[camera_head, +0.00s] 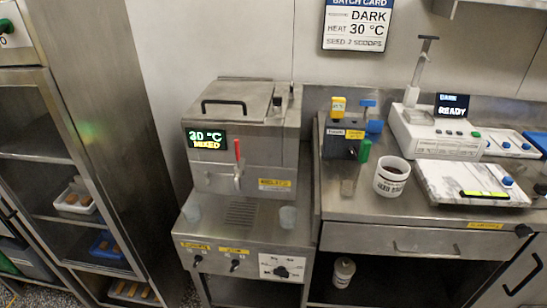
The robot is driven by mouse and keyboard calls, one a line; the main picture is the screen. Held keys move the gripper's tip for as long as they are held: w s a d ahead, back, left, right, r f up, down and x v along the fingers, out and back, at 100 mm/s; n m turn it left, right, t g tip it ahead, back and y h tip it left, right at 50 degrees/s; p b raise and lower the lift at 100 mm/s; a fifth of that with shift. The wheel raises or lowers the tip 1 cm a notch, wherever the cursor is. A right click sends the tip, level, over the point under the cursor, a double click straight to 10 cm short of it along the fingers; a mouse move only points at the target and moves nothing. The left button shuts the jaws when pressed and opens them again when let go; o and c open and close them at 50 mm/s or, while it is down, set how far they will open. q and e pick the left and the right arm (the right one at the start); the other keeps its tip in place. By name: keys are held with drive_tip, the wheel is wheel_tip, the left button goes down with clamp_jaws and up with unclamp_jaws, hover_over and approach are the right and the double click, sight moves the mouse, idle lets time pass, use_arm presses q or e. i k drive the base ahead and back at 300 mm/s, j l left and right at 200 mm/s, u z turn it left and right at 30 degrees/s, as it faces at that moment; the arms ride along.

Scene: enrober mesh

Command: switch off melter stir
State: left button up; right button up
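The melter (245,140) is a steel machine with a lidded tank at centre left. Its display (207,139) reads "30 °C" with a yellow word below that looks like "MIXED". A red-handled tap (238,165) is on its front. The lower front panel (215,255) carries a left knob (197,261), a middle knob (235,265) and a dial on a white plate (282,271). Yellow labels sit above the left and middle knobs; their text is too small to read, so I cannot tell which one is the stir control. Neither of my grippers is in view.
A steel cabinet with trays (110,150) stands at left. On the right bench are a mug of dark liquid (391,177), a marble slab (462,182) and a white machine reading "READY" (440,135).

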sight(235, 263)
drive_tip(key=k+j+z, duration=0.15)
drive_tip(key=k+z, duration=0.15)
drive_tip(key=k, duration=0.15)
drive_tip(key=k+z, duration=0.25)
drive_tip(key=k, duration=0.2)
